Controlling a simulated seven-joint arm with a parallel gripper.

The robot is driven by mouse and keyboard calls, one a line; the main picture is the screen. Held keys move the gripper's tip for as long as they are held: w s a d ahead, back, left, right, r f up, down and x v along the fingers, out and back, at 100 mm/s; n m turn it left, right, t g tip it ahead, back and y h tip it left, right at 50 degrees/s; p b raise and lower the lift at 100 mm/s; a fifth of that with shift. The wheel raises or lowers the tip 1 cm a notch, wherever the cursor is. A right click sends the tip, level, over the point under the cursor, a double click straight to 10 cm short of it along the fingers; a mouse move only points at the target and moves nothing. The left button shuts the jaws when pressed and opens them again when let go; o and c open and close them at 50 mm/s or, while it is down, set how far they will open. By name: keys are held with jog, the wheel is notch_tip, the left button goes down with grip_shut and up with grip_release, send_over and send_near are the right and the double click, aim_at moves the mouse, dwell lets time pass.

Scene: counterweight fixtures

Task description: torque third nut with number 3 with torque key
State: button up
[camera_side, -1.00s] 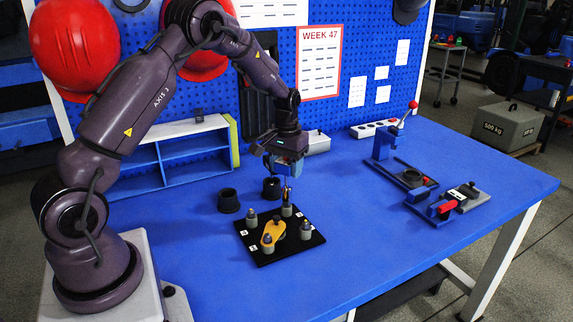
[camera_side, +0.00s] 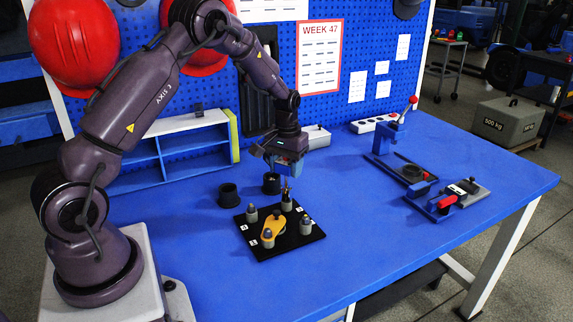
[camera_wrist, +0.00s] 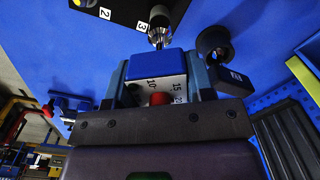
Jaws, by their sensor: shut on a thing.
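My gripper (camera_side: 287,158) is shut on the torque key (camera_wrist: 153,66), a blue and white tool with a dial marked 10, 15 and 20 and a red button. The key points down, and its metal shaft stands over the rear post of the black plate (camera_side: 262,250). In the wrist view the shaft tip meets the third nut (camera_wrist: 158,22), beside the label 3 (camera_wrist: 141,27). I cannot tell how fully it is seated. Other grey posts with nuts (camera_side: 305,226) stand on the plate around a yellow part (camera_side: 273,229).
Two black cups (camera_side: 229,195) stand behind the plate, one close to my gripper. A blue shelf (camera_side: 190,150) is at the back left. A lever press (camera_side: 388,140) and a red-handled fixture (camera_side: 447,203) stand at the right. The front of the table is clear.

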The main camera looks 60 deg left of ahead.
jog(key=shift+f, duration=0.2)
dwell(0.6)
jog(key=m, duration=0.5)
jog(key=shift+m, duration=1)
jog(key=m, duration=0.5)
jog(key=shift+r, duration=0.1)
jog(key=shift+r, duration=1.95)
